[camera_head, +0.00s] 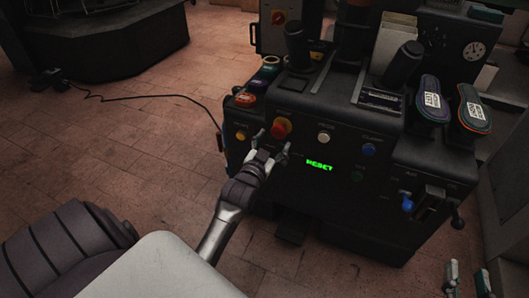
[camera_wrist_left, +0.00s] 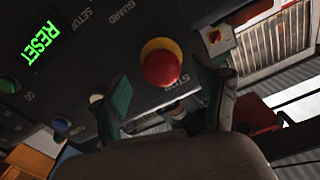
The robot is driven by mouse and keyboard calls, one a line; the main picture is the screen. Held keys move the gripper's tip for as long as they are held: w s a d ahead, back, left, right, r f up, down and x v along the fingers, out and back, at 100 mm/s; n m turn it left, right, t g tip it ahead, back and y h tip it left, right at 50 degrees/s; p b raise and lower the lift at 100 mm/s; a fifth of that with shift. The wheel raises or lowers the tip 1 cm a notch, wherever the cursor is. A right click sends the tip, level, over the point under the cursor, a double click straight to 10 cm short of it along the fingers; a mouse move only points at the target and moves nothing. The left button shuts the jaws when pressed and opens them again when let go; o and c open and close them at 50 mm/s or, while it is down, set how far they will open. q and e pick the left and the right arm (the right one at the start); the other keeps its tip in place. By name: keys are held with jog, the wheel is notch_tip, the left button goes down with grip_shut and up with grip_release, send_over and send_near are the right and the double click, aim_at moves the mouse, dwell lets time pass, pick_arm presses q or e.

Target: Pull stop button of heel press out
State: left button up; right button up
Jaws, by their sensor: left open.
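The stop button (camera_head: 281,127) is a red mushroom knob on a yellow collar, on the dark sloped panel of the heel press (camera_head: 340,190). In the left wrist view the stop button (camera_wrist_left: 161,68) sits above the word STOP. My left gripper (camera_head: 272,142) is open just in front of it. In the wrist view its green-padded fingers stand apart, one on each side of the button, with visible gaps. Whether the tips reach past the knob is unclear. My right gripper (camera_head: 468,275) is at the lower right edge, fingers apart, partly cut off.
A green RESET display (camera_head: 320,165) is lit on the panel. Colored rolls (camera_head: 245,99) stand at the left. Shoes (camera_head: 432,99) rest on the press. Open tiled floor lies left.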

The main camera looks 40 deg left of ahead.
pick_arm(q)
jog(key=v, duration=0.8)
jog(key=shift+s+d, duration=0.1)
